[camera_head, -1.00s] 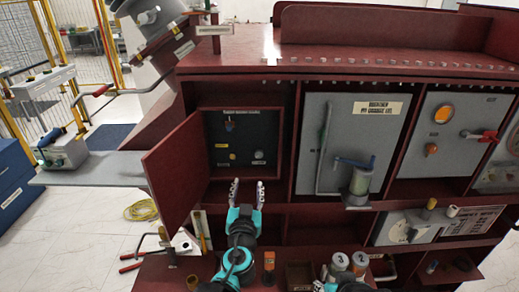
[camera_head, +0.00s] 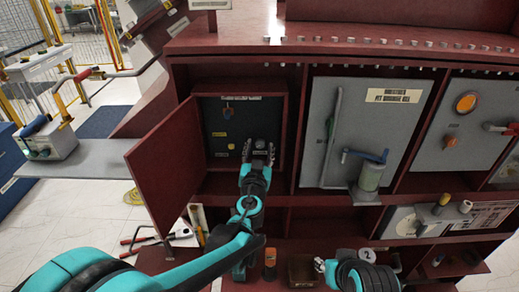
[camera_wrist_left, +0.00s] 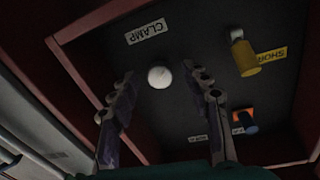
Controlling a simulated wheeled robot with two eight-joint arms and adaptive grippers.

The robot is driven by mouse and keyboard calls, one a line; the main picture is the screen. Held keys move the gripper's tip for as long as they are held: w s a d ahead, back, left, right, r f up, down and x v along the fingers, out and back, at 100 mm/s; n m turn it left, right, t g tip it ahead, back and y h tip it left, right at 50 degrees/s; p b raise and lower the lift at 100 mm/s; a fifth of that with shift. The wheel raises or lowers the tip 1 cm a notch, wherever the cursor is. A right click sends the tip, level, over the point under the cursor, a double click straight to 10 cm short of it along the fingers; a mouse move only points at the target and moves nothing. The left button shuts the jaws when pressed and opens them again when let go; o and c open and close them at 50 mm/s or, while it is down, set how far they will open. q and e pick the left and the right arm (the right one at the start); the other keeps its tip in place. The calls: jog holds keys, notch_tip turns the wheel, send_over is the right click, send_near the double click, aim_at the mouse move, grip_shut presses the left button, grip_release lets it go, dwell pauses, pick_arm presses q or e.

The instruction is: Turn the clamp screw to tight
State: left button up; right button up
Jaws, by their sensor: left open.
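The clamp screw is a pale round knob (camera_wrist_left: 160,77) on the dark back panel, beside the white CLAMP label (camera_wrist_left: 146,31). In the head view the knob (camera_head: 260,144) shows small between my fingertips. My left gripper (camera_head: 259,151) is open and reaches into the red cabinet box. In the left wrist view its two fingers (camera_wrist_left: 160,88) stand on either side of the knob with gaps. I cannot tell how far the fingertips are from the panel. My right gripper (camera_head: 321,266) is low in the head view; its jaw state is unclear.
A yellow knob (camera_wrist_left: 246,58) and an orange-and-blue switch (camera_wrist_left: 243,120) share the panel. The open red door (camera_head: 170,165) stands left of my left arm. A grey panel with a crank (camera_head: 363,155) is to the right.

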pick_arm(q)
jog(key=shift+w, duration=0.2)
jog(key=shift+c, duration=0.4)
grip_shut()
